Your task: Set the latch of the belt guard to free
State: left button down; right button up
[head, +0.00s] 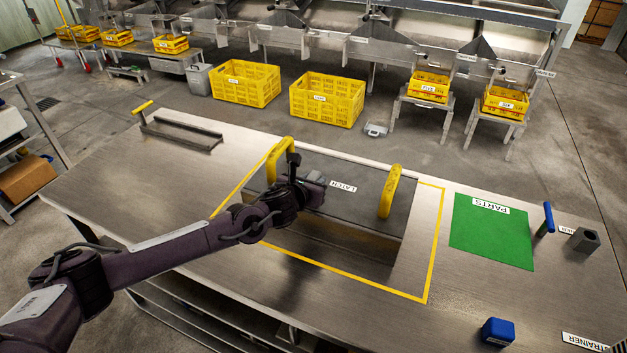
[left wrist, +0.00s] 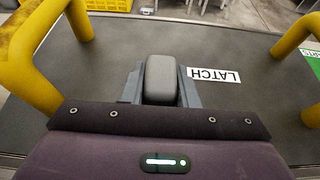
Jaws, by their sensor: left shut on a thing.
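The belt guard (head: 350,206) is a dark flat panel on the steel bench, with a yellow handle at its left (head: 279,160) and another at its right (head: 391,192). A white label (head: 343,187) reading LATCH lies on it; the label also shows in the left wrist view (left wrist: 213,75). The latch (left wrist: 161,80) is a grey rounded block beside this label. My left gripper (left wrist: 160,92) is shut on the latch, one finger on each side. In the head view my left gripper (head: 313,190) hides most of the latch. Its setting cannot be read. My right gripper is not in view.
Yellow tape (head: 345,275) frames the guard on the bench. A green parts mat (head: 490,235), a blue-handled lever (head: 547,219) and a blue block (head: 497,331) are at the right. The bench top (head: 180,185) left of the frame is mostly clear. Yellow crates (head: 327,97) stand beyond.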

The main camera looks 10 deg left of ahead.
pick_arm(q)
jog(key=shift+w+d+r, duration=0.1)
jog(key=shift+w+r, duration=0.1)
jog(key=shift+w, duration=0.2)
jog(key=c, duration=1.1)
grip_release()
jog(key=shift+w+d+f, duration=0.2)
jog(key=shift+w+f, duration=0.1)
jog(key=shift+w, duration=0.2)
jog(key=shift+c, duration=0.2)
jog(key=shift+s+a+r, duration=0.1)
jog(key=shift+s+r, duration=0.1)
jog(key=shift+s, duration=0.25)
jog(key=b+v, duration=0.1)
jog(key=v, duration=0.5)
jog(key=shift+a, duration=0.1)
jog(key=shift+s+r, duration=0.35)
jog(key=shift+s, duration=0.2)
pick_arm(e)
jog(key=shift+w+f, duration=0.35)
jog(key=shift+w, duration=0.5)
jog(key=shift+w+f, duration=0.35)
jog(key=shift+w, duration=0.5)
